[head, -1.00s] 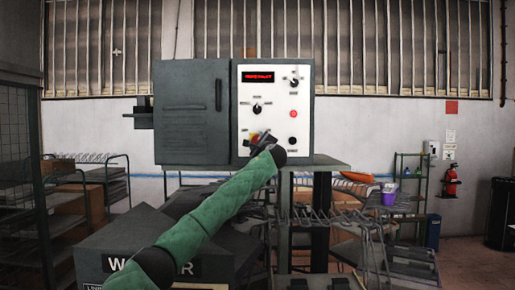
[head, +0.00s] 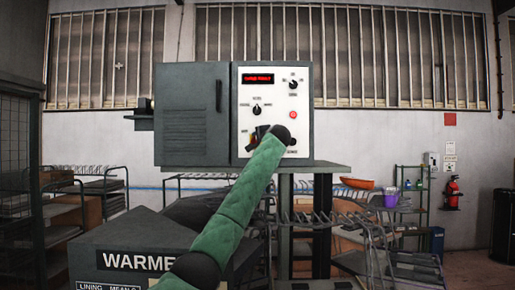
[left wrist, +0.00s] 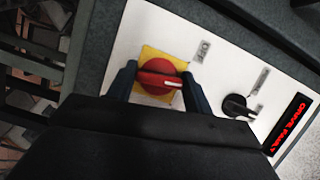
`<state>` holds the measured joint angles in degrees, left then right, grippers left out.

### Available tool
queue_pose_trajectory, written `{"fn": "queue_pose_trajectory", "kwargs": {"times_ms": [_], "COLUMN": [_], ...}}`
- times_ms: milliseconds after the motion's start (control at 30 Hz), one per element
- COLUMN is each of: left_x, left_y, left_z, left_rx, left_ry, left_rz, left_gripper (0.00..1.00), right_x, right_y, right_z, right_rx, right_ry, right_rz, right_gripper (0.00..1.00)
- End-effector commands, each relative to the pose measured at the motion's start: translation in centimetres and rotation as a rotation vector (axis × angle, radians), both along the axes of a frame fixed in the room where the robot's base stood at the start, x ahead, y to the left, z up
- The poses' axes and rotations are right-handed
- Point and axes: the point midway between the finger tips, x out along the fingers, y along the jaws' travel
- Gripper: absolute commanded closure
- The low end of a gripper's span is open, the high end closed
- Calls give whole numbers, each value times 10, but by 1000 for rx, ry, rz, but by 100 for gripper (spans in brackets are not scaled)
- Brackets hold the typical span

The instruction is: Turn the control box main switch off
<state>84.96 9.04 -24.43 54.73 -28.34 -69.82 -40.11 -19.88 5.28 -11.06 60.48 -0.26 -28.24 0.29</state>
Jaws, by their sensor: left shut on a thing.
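The control box (head: 193,110) is a dark grey cabinet with a white panel (head: 272,80) on its right part. In the left wrist view, the main switch (left wrist: 154,77) is a red round knob with a white mark on a yellow plate (left wrist: 151,56). The knob's white mark points right in that view, and an "OFF" label (left wrist: 203,50) is printed above and to its right. My left gripper (left wrist: 158,86) has a finger on each side of the knob and is shut on it. In the head view my left gripper (head: 257,137) hides the switch. My right gripper is not in view.
The panel carries a black selector knob (head: 256,110), another knob (head: 293,85), a red button (head: 293,115) and a lit red display (head: 258,79). A warmer box (head: 135,240) stands low at the left. A wire rack (head: 320,220) stands below right of the control box.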

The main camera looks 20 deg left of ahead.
Motion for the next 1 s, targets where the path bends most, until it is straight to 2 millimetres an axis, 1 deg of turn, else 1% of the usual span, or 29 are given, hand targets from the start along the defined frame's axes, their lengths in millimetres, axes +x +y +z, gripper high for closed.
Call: {"fn": "queue_pose_trajectory", "kwargs": {"times_ms": [33, 233, 500, 700, 1000], "left_x": [1, 1, 1, 1, 1], "left_y": [-1, -1, 0, 0, 0], "left_z": [-5, -5, -4, -5, -5], "left_rx": [-46, -224, -429, -533, -603], "left_ry": [-7, -57, -116, -145, -165], "left_rz": [0, 0, 2, 1, 3], "left_gripper": [72, 72, 72, 72, 72], "right_x": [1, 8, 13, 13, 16], "right_y": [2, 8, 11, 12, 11], "right_z": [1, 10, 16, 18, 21], "right_rx": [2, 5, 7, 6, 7], "right_ry": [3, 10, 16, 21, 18], "right_rz": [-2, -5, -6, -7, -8], "right_gripper": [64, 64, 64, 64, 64]}}
